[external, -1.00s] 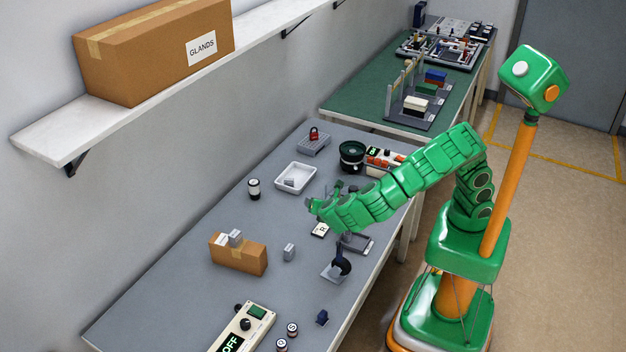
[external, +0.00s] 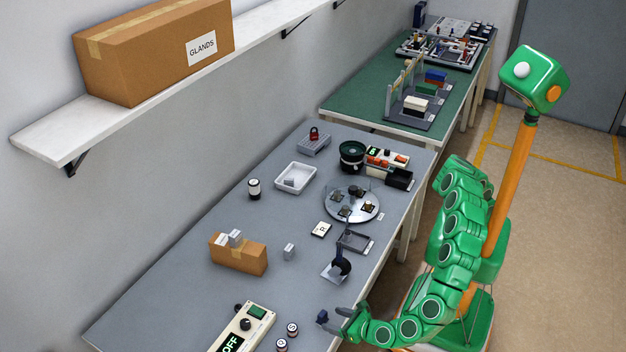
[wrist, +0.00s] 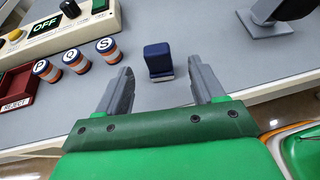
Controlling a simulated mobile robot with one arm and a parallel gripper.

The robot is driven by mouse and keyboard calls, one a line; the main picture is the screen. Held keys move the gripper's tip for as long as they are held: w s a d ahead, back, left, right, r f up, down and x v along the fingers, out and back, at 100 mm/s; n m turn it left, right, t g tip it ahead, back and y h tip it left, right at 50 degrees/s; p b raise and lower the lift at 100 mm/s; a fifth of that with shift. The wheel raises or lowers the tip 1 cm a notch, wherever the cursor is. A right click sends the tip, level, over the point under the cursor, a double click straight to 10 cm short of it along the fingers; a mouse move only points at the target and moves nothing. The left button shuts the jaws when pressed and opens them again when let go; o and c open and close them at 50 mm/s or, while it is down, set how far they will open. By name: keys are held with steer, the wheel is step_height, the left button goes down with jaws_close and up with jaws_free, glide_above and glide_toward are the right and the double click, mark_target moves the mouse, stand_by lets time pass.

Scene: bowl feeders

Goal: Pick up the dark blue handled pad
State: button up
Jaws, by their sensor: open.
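The dark blue handled pad (wrist: 158,58) stands upright on the grey table, with a pale strip along its base. In the external view the pad (external: 322,316) is near the table's front edge. My gripper (wrist: 158,82) is open and empty, its two grey fingers pointing toward the pad. The pad lies just ahead of the fingertips, roughly centred between them, and I see no contact. In the external view my gripper (external: 346,322) is low, to the right of the pad at the table edge.
Several labelled cylinders (wrist: 76,60) stand left of the pad, beside a control box reading OFF (wrist: 45,27) and a red REJECT tray (wrist: 15,92). The table between pad and stand is clear.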

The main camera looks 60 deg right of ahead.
mark_target(325, 318)
steer(key=shift+s+f, duration=0.1)
steer(key=shift+f, duration=0.1)
steer(key=shift+w+f, duration=0.1)
steer(key=shift+w, duration=0.1)
steer(key=shift+x, duration=3.65)
steer(key=shift+a, duration=0.1)
steer(key=shift+c, duration=0.5)
steer(key=c, duration=1)
